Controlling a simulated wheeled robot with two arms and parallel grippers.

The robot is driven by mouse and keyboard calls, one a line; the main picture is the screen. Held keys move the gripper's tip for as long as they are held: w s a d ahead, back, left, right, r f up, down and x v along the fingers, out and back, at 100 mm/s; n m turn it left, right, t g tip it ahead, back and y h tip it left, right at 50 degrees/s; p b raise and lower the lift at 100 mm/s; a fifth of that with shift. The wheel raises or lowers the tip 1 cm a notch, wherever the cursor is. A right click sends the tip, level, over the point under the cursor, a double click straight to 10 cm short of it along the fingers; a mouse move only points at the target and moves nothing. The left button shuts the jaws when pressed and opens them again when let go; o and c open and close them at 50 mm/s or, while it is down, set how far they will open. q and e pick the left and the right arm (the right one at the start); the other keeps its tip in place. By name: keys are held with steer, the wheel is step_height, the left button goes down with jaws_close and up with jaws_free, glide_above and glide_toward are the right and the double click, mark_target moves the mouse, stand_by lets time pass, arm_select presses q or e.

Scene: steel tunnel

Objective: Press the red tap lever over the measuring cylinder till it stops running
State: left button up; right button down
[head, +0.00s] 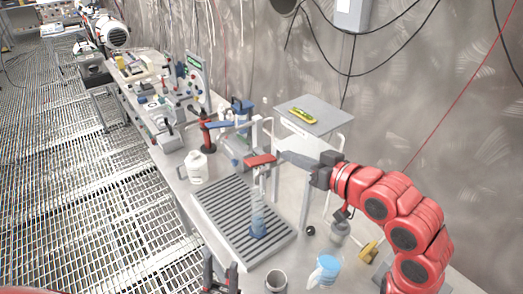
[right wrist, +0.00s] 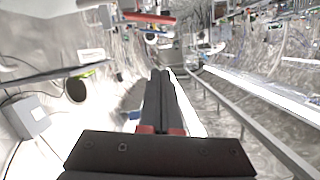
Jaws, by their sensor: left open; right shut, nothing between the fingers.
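The red tap lever (head: 260,160) sits above the clear measuring cylinder (head: 257,212), which stands upright with a blue base on a slatted grey drip tray (head: 214,207). My right gripper (head: 281,156) is shut and empty, its fingertips close to the right end of the lever. I cannot tell whether they touch it. In the right wrist view the shut fingers (right wrist: 160,74) point ahead, and a red bar, likely the lever, (right wrist: 150,18) shows beyond them at the top. My left gripper (head: 220,274) is open and empty at the bottom edge, in front of the tray. Running water cannot be made out.
A white bottle (head: 196,167) stands left of the tray. A small grey table (head: 314,112) holds a yellow-green device (head: 303,116).

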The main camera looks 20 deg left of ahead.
steer(key=shift+w, duration=0.1)
stand_by(0.3)
steer(key=p, duration=0.4)
glide_above(256, 166)
steer(key=d, duration=0.3)
steer(key=f, duration=0.3)
steer(key=a+f+p, duration=0.1)
steer(key=f, duration=0.1)
steer(key=f+p, duration=0.1)
steer(key=shift+w+a+f, duration=0.15)
steer(key=shift+w+a, duration=0.1)
steer(key=shift+a, duration=0.1)
steer(key=n+b, duration=0.1)
steer(key=b, duration=0.2)
steer(key=f+n+b, duration=0.1)
steer(key=b, duration=0.2)
steer(key=s+f+b, duration=0.1)
steer(key=b, duration=0.3)
steer(key=shift+a+n+t+h, duration=0.3)
steer(key=shift+a+n+t, duration=0.05)
steer(key=shift+n+t, duration=0.05)
